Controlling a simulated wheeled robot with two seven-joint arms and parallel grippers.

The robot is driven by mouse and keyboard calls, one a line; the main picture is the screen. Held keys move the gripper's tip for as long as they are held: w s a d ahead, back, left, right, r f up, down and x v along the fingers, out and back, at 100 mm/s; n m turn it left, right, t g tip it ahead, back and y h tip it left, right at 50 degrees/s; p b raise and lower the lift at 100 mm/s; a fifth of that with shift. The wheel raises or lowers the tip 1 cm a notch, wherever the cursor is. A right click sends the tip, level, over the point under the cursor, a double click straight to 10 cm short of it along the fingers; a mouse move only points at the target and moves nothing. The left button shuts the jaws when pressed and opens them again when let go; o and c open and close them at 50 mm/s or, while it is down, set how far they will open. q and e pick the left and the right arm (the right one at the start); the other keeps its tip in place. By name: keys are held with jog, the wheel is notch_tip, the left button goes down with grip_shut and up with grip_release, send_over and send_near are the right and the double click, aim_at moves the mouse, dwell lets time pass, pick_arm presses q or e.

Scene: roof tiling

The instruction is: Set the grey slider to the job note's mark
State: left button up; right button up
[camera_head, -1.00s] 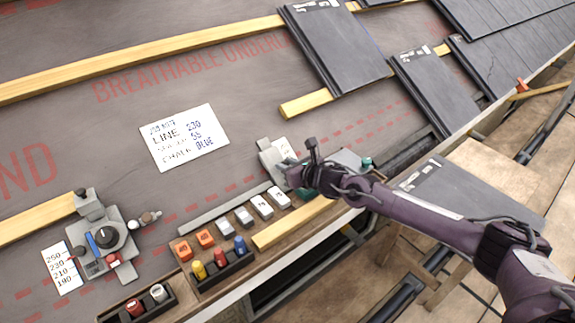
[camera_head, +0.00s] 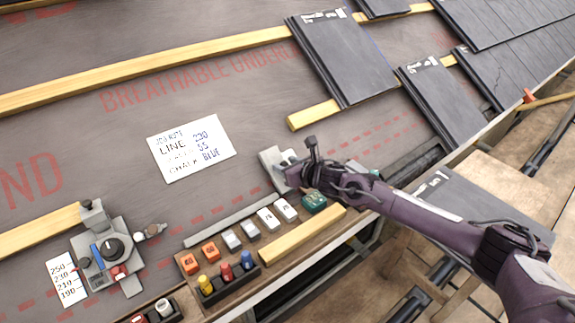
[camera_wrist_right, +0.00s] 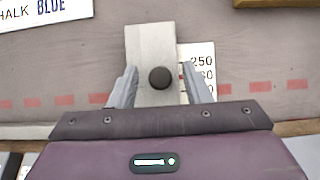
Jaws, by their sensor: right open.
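The job note (camera_head: 190,148) is a white card on the underlay. The grey slider (camera_wrist_right: 150,42) is a pale grey plate with a round black knob. A white scale card (camera_wrist_right: 203,62) beside it shows 250 and a partly hidden number below. In the head view the grey slider (camera_head: 268,160) is partly covered by my right gripper (camera_head: 290,174). In the wrist view my right gripper (camera_wrist_right: 158,76) is open, one finger on each side of the knob. My left gripper is out of view.
A gauge with a black dial (camera_head: 110,248) stands at left by a scale card (camera_head: 67,278) marked 250 to 190. Orange and pale blocks and a teal box (camera_head: 314,202) line the front ledge. A yellow wooden strip (camera_head: 300,233) lies there. Slates are at upper right.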

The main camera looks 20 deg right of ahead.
jog(key=shift+s+d+r, duration=0.1)
jog(key=shift+s, duration=0.1)
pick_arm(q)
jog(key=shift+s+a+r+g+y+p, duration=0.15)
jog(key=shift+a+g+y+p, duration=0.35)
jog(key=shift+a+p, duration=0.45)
pick_arm(e)
jog(key=v, duration=0.7)
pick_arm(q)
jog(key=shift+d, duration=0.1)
pick_arm(e)
jog(key=shift+s, duration=0.15)
